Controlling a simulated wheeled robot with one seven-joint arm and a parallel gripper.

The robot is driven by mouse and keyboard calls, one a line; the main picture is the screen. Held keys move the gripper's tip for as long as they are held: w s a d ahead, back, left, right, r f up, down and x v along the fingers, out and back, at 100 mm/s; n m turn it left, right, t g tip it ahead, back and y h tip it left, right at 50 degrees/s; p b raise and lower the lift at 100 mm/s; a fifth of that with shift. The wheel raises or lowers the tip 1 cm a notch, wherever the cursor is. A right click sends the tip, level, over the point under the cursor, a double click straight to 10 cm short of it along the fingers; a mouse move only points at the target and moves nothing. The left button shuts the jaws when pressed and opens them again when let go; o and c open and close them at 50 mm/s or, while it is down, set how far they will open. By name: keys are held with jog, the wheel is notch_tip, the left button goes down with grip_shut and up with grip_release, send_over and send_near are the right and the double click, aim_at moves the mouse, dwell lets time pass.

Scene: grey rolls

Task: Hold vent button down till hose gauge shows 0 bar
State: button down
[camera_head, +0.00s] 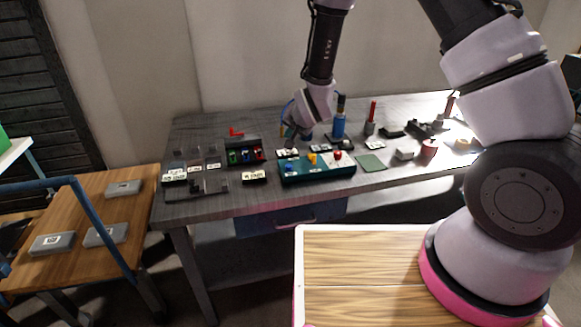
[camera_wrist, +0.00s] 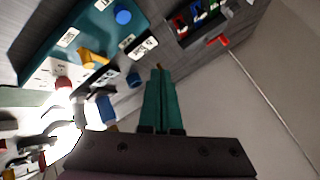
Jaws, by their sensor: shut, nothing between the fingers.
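A teal-and-white panel (camera_head: 320,177) lies on the grey workbench, with a blue button (camera_head: 291,162), a yellow lever (camera_head: 312,158) and a red button (camera_head: 337,155). In the wrist view the blue button (camera_wrist: 123,16), yellow lever (camera_wrist: 92,58) and red button (camera_wrist: 63,82) show at the upper left. The small labels are unreadable, so I cannot tell which is the vent button. I cannot make out a gauge reading. My gripper (camera_wrist: 158,70) is shut and empty, its green fingers apart from the buttons. In the head view it is behind the panel, its fingertips hard to see.
A dark block (camera_head: 243,153) with green, blue and red parts and a red handle (camera_head: 236,132) stands left of the panel. A blue bottle-like object (camera_head: 339,125) stands behind it. A green mat (camera_head: 371,163) lies to its right. Several small items crowd the bench's right side.

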jog(key=shift+f, duration=0.1)
send_over(289, 171)
jog(key=shift+f, duration=4.3)
jog(key=shift+f, duration=0.1)
jog(key=shift+f, duration=0.3)
jog(key=shift+f, duration=0.5)
dwell(0.4)
jog(key=shift+r, duration=0.15)
dwell(1.5)
jog(key=shift+r, duration=0.8)
